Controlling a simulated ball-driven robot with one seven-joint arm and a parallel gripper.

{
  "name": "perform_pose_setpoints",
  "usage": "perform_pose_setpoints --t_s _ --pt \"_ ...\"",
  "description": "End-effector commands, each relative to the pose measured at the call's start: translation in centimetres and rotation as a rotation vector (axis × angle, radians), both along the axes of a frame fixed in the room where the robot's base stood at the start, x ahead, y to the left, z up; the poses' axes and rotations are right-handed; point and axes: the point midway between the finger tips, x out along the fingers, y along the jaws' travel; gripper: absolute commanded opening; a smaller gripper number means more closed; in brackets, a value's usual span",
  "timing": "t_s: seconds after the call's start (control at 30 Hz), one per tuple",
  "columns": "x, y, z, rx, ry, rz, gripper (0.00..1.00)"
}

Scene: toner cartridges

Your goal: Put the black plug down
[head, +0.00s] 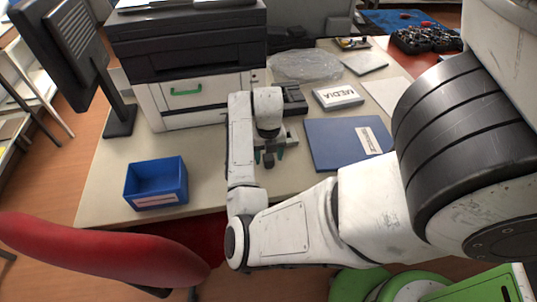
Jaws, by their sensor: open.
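My gripper (269,154) points down over the front middle of the desk, with its two teal-tipped fingers apart. A small black piece (269,160), which looks like the black plug, shows between the fingertips. It is too small to tell whether it touches the fingers or rests on the desk. My white arm reaches in from the right and hides part of the desk's front edge.
A blue open bin (156,183) stands left on the desk (110,183). A blue folder (347,142) lies to the right, with a MEDIA box (337,97) behind it. A printer (188,50) on a white cabinet stands behind. A red chair (100,252) is in front.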

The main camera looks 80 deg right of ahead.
Motion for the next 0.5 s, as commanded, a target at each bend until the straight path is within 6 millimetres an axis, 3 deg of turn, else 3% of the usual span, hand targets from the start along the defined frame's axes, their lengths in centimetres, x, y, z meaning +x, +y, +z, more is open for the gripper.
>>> perform_pose_setpoints --t_s 0.27,0.5 --pt "0.0 0.0 1.0 -0.001 -0.001 0.000 0.63" --pt "0.1 0.0 4.9 -0.001 -0.003 -0.001 0.63"
